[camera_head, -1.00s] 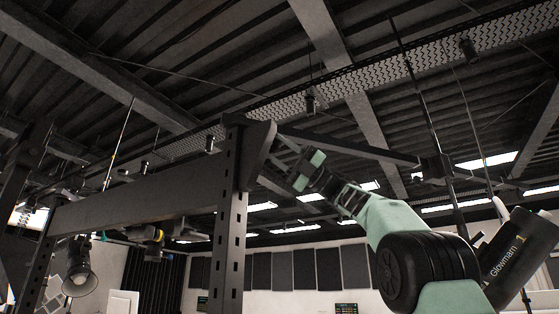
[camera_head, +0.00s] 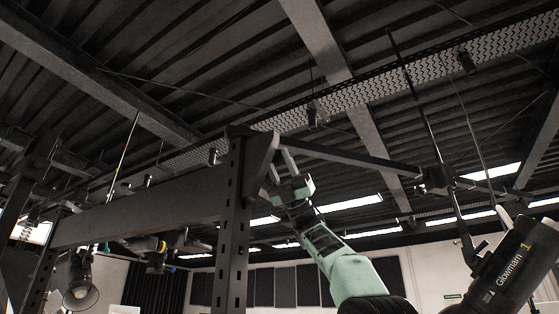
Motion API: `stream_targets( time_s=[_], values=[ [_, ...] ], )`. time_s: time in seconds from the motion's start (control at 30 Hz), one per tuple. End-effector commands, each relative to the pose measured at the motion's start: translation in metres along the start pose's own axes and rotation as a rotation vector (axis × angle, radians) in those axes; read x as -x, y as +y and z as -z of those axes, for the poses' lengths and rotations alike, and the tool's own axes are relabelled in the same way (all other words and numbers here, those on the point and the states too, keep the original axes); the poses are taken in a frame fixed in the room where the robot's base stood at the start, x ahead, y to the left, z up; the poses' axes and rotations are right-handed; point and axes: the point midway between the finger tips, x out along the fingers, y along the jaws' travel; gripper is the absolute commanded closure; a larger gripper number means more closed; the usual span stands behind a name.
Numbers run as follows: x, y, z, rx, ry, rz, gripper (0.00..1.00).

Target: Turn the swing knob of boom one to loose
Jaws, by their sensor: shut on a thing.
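Boom one is the dark bar (camera_head: 350,157) that runs right from the bracket (camera_head: 261,152) at the top of the post, with the lamp marked Glowmarn 1 (camera_head: 510,268) at the right. My gripper (camera_head: 281,166) is raised from below, just right of the bracket under the boom's root. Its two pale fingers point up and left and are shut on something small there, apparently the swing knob. The knob itself is hidden by the fingers and bracket, so its setting cannot be read.
The perforated post (camera_head: 234,225) stands close left of my gripper, with a thick crossbeam (camera_head: 140,218) going left. A lamp (camera_head: 80,285) hangs at the lower left. Thin upright rods stand at the right. Below the boom, right of my arm, is free air.

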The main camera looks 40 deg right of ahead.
Motion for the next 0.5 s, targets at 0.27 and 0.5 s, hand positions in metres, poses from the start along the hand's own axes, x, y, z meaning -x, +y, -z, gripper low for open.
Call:
stream_targets(
  time_s=[0.27,0.5],
  values=[
    [0.0007,-0.0014,0.0,0.035,0.0,-0.035,0.85],
    [0.0008,-0.0013,0.0001,0.038,0.0,-0.037,0.85]
  ],
)
